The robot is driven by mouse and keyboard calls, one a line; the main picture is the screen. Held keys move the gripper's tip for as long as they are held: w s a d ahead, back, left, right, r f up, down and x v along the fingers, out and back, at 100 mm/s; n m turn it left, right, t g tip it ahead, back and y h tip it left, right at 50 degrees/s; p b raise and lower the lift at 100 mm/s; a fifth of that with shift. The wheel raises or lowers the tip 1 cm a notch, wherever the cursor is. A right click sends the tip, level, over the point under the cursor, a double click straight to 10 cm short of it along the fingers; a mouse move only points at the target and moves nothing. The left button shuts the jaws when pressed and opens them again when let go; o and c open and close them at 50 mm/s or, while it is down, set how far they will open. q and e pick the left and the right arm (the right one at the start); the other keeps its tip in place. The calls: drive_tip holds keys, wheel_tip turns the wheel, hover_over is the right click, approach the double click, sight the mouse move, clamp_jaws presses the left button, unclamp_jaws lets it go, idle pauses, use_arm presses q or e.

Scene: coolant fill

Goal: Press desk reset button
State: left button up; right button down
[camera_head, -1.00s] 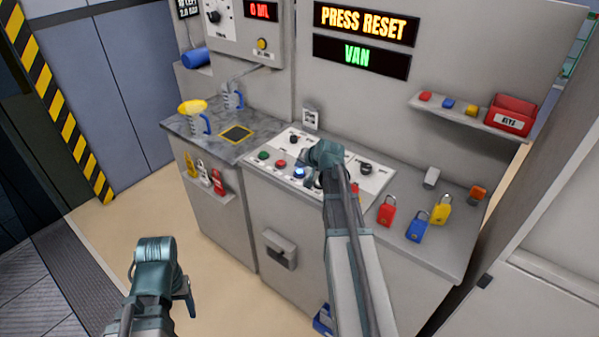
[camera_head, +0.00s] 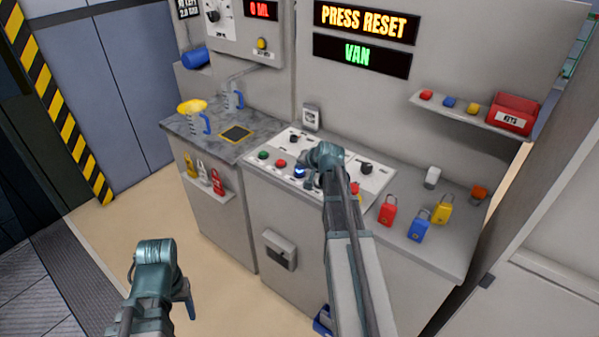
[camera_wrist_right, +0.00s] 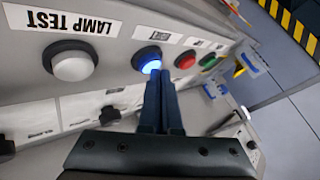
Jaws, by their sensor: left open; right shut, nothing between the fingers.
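A blue lit button (camera_head: 299,171) sits on the white sloped control panel (camera_head: 374,183), beside a red button (camera_head: 281,163) and a green button (camera_head: 263,155). The blue button also shows in the right wrist view (camera_wrist_right: 148,61), partly covered by my fingertips. My right gripper (camera_wrist_right: 160,78) is shut and empty, its tips at the lower edge of the blue button; I cannot tell whether they touch it. In the head view my right wrist hides part of the panel. My left gripper (camera_head: 189,306) is open, low at the left, away from the desk. A sign (camera_head: 366,23) reads PRESS RESET.
A white LAMP TEST button (camera_wrist_right: 72,62) is beside the blue one. Red (camera_head: 387,211), blue (camera_head: 419,225) and yellow (camera_head: 441,210) padlocks stand right of the panel. Jugs (camera_head: 197,117) stand on the left counter. A key shelf (camera_head: 470,119) juts from the wall.

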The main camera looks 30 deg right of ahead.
sight(300, 173)
drive_tip(key=shift+f+b, duration=0.35)
drive_tip(key=shift+r, duration=0.15)
idle(0.5)
drive_tip(key=shift+r+p, duration=0.75)
drive_tip(key=shift+p, duration=0.2)
wheel_tip(300, 173, up, 5)
drive_tip(key=p, duration=0.5)
drive_tip(key=shift+r, duration=0.1)
idle(0.4)
